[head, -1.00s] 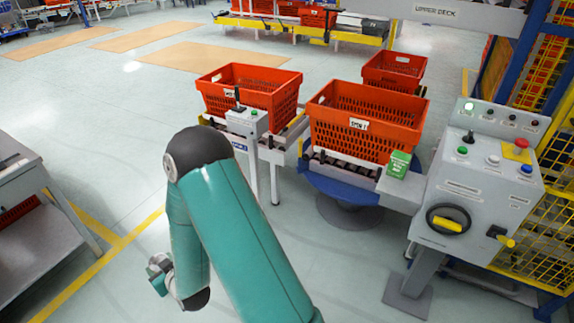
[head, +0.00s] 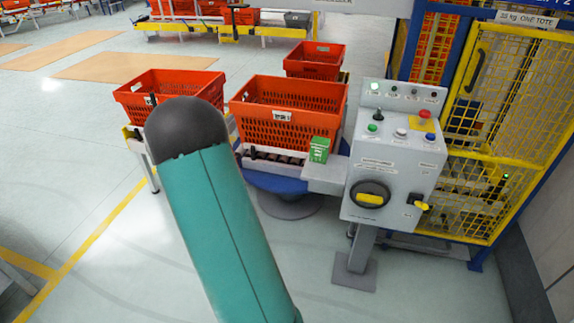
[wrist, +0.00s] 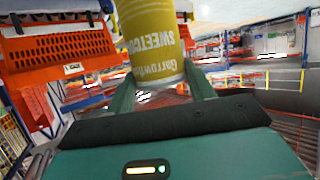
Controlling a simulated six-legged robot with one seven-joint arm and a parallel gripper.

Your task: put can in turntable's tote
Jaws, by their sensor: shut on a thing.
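In the wrist view my gripper (wrist: 160,98) is shut on a yellow can (wrist: 153,42) with white lettering reading "SWEETCORN" upside down in the picture. The can stands out between the two green fingers, and its far end is cut off by the frame's top. In the head view my gripper and the can are hidden behind my own arm. The turntable (head: 272,184) is a blue round base with rollers. An orange tote (head: 285,130) with a white label sits on it, right of my arm. I cannot see the tote's floor.
Other orange totes stand left (head: 170,85) and behind (head: 314,60).

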